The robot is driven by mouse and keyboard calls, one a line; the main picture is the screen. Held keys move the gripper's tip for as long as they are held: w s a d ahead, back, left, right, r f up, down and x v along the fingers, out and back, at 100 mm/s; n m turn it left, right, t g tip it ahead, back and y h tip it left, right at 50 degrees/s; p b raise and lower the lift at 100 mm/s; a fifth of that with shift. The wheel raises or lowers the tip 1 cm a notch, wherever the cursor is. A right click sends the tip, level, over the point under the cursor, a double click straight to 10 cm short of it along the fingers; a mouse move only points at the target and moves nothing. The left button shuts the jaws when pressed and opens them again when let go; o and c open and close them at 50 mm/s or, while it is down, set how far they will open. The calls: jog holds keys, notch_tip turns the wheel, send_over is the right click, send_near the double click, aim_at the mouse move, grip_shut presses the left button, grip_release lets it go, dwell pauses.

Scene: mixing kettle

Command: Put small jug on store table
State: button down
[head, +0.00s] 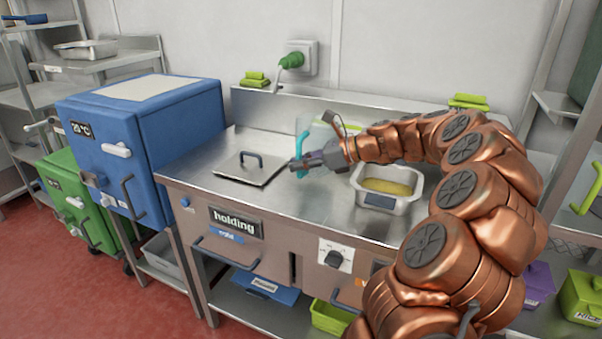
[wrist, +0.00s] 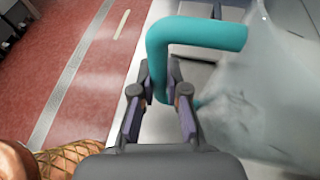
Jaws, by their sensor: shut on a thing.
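The small jug (head: 325,131) is translucent with a teal handle (head: 301,138). In the head view it is over the steel counter, partly hidden behind my arm. In the wrist view the handle (wrist: 195,35) crosses the upper middle, and the clear body (wrist: 265,95) fills the right side. My gripper (head: 295,164) is shut on the handle; its fingers (wrist: 163,90) close around the handle's downward part in the wrist view. I cannot tell whether the jug's base touches the counter. No surface is visibly marked as the store table.
The steel counter (head: 285,200) labelled "holding" bears a flat lid (head: 250,168) and a pan of yellow food (head: 386,187). A blue cabinet (head: 145,140) stands to the left. Steel shelving (head: 100,65) is at the far left. Red floor (head: 95,290) lies open at front left.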

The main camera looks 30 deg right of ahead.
aim_at(302, 173)
jog(key=shift+w+d, duration=0.3)
jog(key=shift+d, duration=0.05)
jog(key=shift+f, duration=1.8)
jog(key=c, duration=1.2)
grip_release()
